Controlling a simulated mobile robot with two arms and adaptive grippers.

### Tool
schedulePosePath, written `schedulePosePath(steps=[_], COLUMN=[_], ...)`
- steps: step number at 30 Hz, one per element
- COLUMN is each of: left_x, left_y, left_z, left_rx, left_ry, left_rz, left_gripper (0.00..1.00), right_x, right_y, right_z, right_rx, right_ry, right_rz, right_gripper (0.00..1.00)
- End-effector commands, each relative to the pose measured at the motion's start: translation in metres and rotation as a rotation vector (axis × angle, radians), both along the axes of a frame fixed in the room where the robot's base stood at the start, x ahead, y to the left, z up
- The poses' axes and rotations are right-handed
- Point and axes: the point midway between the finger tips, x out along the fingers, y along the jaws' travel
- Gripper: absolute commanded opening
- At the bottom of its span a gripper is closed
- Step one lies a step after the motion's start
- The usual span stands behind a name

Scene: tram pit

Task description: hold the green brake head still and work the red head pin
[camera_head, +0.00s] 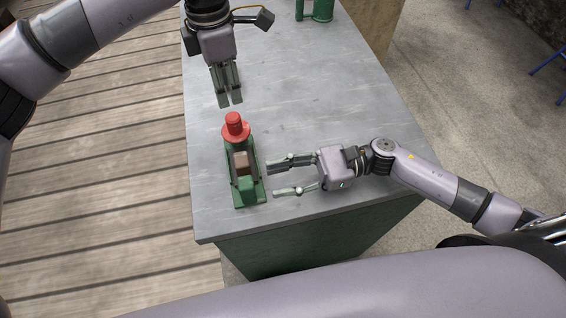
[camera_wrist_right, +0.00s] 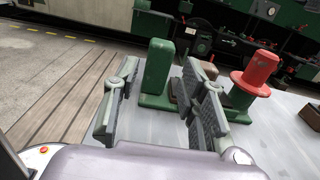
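The green brake head (camera_head: 250,190) stands on the near left part of the grey bench, with a brown block (camera_head: 240,163) in its middle. The red head pin (camera_head: 235,128) sits upright at its far end. My left gripper (camera_head: 231,102) is just beyond the pin, apart from it, its fingers close together and empty. My right gripper (camera_head: 273,179) is open and empty, right of the brake head, fingers pointing at it. In the right wrist view the green end post (camera_wrist_right: 157,68) shows between the fingers (camera_wrist_right: 158,115) and the red pin (camera_wrist_right: 255,72) right of them.
The bench's left edge is close to the brake head, with wooden planks (camera_head: 100,150) below.

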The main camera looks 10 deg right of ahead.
Motion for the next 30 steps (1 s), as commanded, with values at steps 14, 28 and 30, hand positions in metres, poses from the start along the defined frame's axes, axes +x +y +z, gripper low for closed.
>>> schedulePosePath(steps=[14, 28, 30], left_x=[0.0, 0.0, 0.0], left_y=[0.0, 0.0, 0.0], left_z=[0.0, 0.0, 0.0], left_rx=[0.0, 0.0, 0.0], left_ry=[0.0, 0.0, 0.0], left_rz=[0.0, 0.0, 0.0], left_gripper=[0.33, 0.33, 0.33], right_x=[0.001, 0.001, 0.001], right_y=[0.064, 0.075, 0.075], right_z=[-0.017, -0.017, -0.017], right_rx=[0.001, 0.0, 0.0], right_ry=[-0.002, 0.001, 0.001], right_rz=[0.0, -0.002, -0.002], right_gripper=[0.38, 0.38, 0.33])
